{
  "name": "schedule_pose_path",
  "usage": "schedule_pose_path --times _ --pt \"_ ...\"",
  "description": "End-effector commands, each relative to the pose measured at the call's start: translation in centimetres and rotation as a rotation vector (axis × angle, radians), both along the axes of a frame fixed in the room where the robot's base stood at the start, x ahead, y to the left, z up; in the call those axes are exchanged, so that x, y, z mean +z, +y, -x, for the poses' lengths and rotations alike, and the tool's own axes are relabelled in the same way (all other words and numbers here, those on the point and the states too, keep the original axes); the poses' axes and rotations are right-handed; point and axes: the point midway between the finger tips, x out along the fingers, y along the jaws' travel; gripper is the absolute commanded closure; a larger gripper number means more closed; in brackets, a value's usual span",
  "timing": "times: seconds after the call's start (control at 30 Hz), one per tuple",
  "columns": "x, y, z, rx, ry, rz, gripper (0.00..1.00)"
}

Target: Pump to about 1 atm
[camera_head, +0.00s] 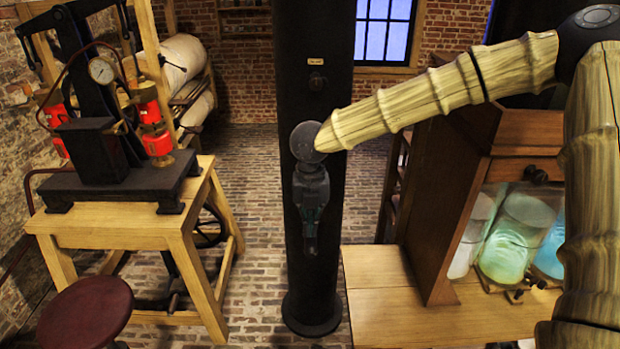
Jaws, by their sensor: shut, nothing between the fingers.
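A black pump (100,165) stands on a light wooden table at the left. Its round white-faced gauge (101,70) sits at the upper part of the frame; the needle reading is too small to tell. My gripper (310,248) hangs pointing down in the middle of the view, in front of a dark column. It is shut and empty, well to the right of the pump and touching nothing that I can see.
A dark column (312,300) stands behind my gripper. A wooden cabinet with glowing glass jars (504,250) is at the right on a wooden bench (380,300). A round red stool (85,312) is at front left. Brick floor (255,200) lies clear between.

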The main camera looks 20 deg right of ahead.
Motion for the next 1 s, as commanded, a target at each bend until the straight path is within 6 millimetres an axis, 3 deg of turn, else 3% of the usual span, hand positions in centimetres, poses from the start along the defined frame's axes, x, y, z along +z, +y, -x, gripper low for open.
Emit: schedule_pose_path --times 0.03,0.73,1.0 --pt "1.3 0.0 0.0 0.0 0.0 0.0 1.0" --pt "10.2 0.0 0.0 0.0 -0.001 0.0 1.0" --pt "10.9 0.0 0.0 -0.001 0.001 0.0 1.0"
